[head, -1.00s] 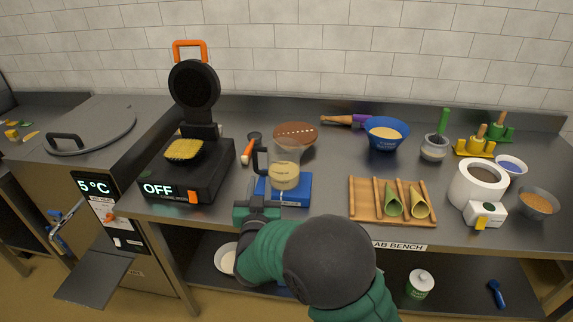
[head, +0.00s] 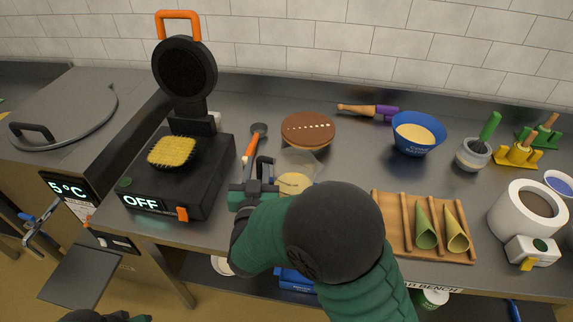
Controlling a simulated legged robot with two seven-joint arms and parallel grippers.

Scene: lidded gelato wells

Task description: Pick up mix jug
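The mix jug (head: 296,182) is a clear jug with pale batter inside and a dark handle (head: 264,168) on its left side. It stands upright on the bench; its lower part is hidden behind my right arm. My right gripper (head: 254,188) is at the handle side of the jug, close to the handle's lower part. Its fingertips are partly hidden, so I cannot tell whether they are closed around the handle. A small dark and green part of my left arm shows at the bottom left edge; its fingers cannot be made out.
A waffle iron (head: 165,190) stands open at left, with an orange-handled tool (head: 254,142) beside it. A brown round lid (head: 308,128) lies behind the jug. A wooden cone rack (head: 384,228) and a blue bowl (head: 416,145) are at right.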

